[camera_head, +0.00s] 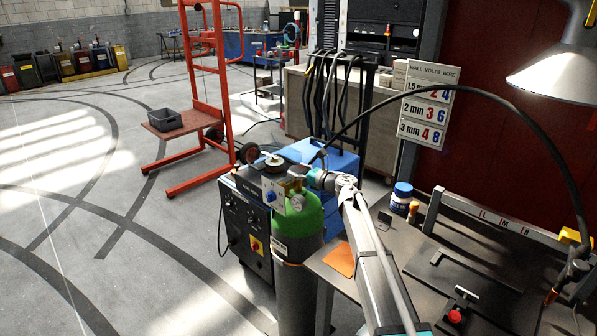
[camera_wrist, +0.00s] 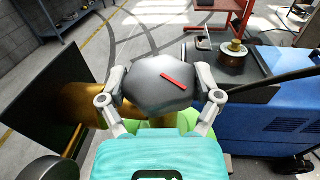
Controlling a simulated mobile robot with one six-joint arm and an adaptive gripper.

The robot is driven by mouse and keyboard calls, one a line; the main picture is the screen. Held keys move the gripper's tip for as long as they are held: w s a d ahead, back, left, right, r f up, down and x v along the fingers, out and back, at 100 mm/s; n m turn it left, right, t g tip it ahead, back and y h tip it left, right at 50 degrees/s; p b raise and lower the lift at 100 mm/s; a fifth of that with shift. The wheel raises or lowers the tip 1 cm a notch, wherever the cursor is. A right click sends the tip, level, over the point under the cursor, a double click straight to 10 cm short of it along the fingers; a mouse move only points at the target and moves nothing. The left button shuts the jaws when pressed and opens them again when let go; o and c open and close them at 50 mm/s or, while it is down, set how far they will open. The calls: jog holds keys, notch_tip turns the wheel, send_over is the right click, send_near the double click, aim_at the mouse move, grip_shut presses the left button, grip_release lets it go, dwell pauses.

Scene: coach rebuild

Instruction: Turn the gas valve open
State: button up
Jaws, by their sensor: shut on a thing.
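The gas valve is a dark grey, rounded knob (camera_wrist: 150,92) with a red line across its top, slanting down to the right in the wrist view. My gripper (camera_wrist: 160,78) has one finger on each side of the knob and is shut on it. The knob sits above the green top of the gas cylinder (camera_head: 300,222), which stands upright beside the bench in the head view. There, my gripper (camera_head: 318,178) reaches the cylinder top from the right. The knob cannot be made out clearly in the head view.
A dark welding machine (camera_head: 243,225) stands close left of the cylinder, with a blue unit (camera_head: 318,152) behind. A workbench (camera_head: 400,262) with an orange cloth (camera_head: 340,260) is at right. A black hose arches overhead. Open floor lies left, past a red trolley (camera_head: 200,90).

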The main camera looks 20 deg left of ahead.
jog(key=shift+n+g, duration=0.4)
jog(key=shift+g, duration=0.2)
jog(key=n+g, duration=0.1)
jog(key=g, duration=0.1)
jog(key=n+g, duration=0.2)
jog(key=g, duration=0.1)
jog(key=shift+w+a+n+g, duration=0.15)
jog(key=shift+n+g, duration=0.15)
jog(key=shift+n+g+h, duration=0.4)
jog(key=shift+n+g, duration=1.1)
jog(key=shift+g, duration=0.8)
jog(key=shift+s, duration=0.2)
jog(key=o, duration=0.9)
jog(key=shift+v, duration=6)
